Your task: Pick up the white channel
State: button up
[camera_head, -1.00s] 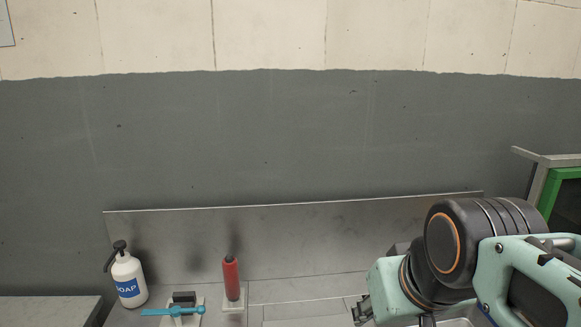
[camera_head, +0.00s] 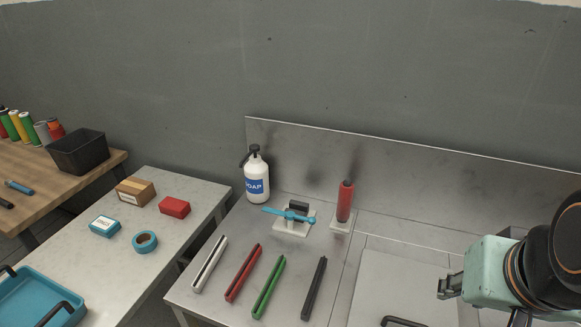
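The white channel (camera_head: 210,264) is a long, narrow white strip with a dark groove along it. It lies on the metal counter at its left end, leftmost in a row of similar channels. My arm comes in from the right edge. A small dark piece at its left end, which seems to be my gripper (camera_head: 449,287), is over the counter's right part, well away from the white channel. Its fingers are not clear enough to show whether they are open or shut.
Red (camera_head: 243,273), green (camera_head: 268,288) and black channels (camera_head: 314,288) lie to the right. Behind stand a soap bottle (camera_head: 257,180), a blue-handled valve (camera_head: 289,215) and a red cylinder (camera_head: 345,201). A grey table (camera_head: 112,263) with boxes, tape and a blue tray is left.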

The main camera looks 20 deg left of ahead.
aim_at(201, 280)
jog(key=u, duration=1.75)
jog(key=z, duration=1.5)
jog(key=j+z, duration=0.2)
jog(key=j, duration=0.4)
jog(key=j+u, duration=0.1)
jog(key=j, duration=1.45)
